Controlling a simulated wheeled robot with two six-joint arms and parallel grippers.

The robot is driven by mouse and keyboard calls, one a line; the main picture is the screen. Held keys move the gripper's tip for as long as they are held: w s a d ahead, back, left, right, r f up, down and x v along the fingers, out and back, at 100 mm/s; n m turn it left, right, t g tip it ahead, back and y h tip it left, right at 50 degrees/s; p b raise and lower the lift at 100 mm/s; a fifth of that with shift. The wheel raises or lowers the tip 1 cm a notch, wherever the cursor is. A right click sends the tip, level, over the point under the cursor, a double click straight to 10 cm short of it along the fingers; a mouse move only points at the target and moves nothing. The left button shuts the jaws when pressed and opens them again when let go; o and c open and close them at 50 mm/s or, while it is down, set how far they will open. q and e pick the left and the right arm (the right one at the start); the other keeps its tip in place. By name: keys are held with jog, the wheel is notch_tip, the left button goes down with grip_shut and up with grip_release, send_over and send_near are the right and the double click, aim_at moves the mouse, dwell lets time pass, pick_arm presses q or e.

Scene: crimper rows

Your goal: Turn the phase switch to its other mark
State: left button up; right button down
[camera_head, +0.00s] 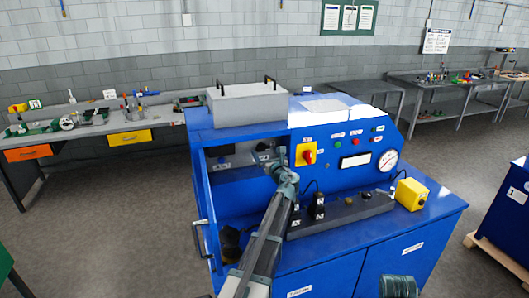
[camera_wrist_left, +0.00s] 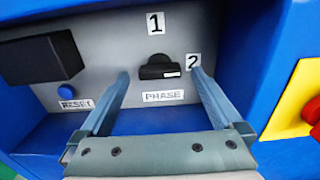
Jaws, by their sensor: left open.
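The phase switch (camera_wrist_left: 158,66) is a black knob on a grey panel, above the PHASE label (camera_wrist_left: 163,97). The knob lies nearly level, with a white strip at its right end toward the mark 2 (camera_wrist_left: 193,62). The mark 1 (camera_wrist_left: 156,23) is above it. My left gripper (camera_wrist_left: 160,73) is open, one finger on each side of the knob, with nothing gripped. Whether the fingers touch the knob or panel is unclear. In the head view my left gripper (camera_head: 268,157) reaches into the blue machine's recess and largely hides the switch.
A blue RESET button (camera_wrist_left: 70,94) and a black box (camera_wrist_left: 42,59) are left of the switch. A red knob on a yellow plate (camera_head: 306,155) sits on the sloped panel just right of the recess. A blue side wall (camera_wrist_left: 254,40) bounds the recess.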

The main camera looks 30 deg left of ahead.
pick_arm(q)
jog(key=shift+x, duration=0.9)
jog(key=c, duration=1.4)
